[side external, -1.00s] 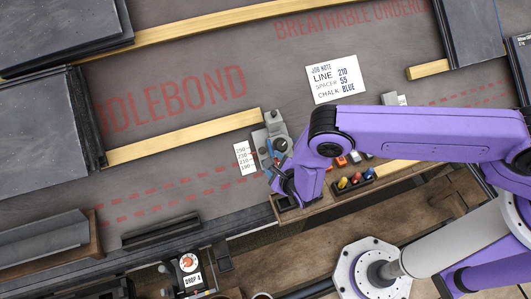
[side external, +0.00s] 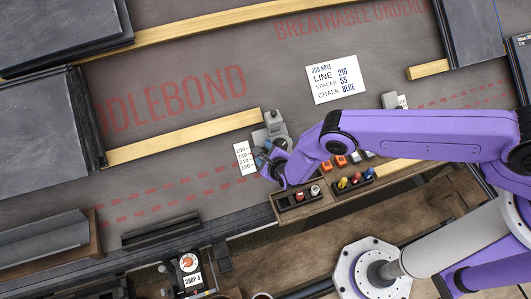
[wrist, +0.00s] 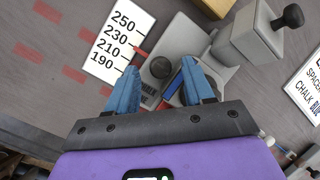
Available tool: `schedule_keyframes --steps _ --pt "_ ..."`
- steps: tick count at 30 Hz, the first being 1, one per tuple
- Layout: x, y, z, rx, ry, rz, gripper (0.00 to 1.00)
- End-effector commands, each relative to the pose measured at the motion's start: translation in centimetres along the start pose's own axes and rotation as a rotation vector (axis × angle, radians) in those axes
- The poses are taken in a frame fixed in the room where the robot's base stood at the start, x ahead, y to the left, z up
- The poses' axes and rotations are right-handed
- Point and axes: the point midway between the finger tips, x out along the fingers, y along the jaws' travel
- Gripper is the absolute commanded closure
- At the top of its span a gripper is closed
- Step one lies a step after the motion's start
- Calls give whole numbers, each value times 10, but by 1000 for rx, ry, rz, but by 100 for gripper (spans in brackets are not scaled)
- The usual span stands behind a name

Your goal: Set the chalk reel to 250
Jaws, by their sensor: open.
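The grey chalk reel fixture (side external: 273,122) sits on the dark roof sheet beside a white scale card (side external: 243,157). In the wrist view the card (wrist: 112,45) reads 250, 230, 210 and 190. A red pointer (wrist: 141,53) on the fixture points at the card's edge, seemingly nearest 210. A dark round knob (wrist: 161,67) stands on the fixture. My gripper (wrist: 160,72) is open, its blue fingers on either side of the knob; I cannot tell whether they touch it. In the side view my gripper (side external: 268,160) is at the fixture's lower end, partly hidden by my wrist.
A job note (side external: 336,79) reads line 210, spacer 55, chalk blue. A wooden tray (side external: 318,205) with coloured pieces lies just below right of my gripper. A grey block with a black knob (wrist: 293,15) rises near the fixture. Wooden battens (side external: 185,137) cross the roof.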

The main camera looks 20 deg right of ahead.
Motion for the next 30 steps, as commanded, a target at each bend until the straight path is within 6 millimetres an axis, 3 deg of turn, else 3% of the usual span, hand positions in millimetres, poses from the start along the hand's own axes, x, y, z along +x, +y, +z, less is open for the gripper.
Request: schedule_keyframes --steps 8,12,13,30 --pt "0 0 0 0 0 0 48" --pt "0 0 0 0 0 0 93" --pt "0 0 0 0 0 0 100" --pt "10 -20 18 5 -3 -9 100"
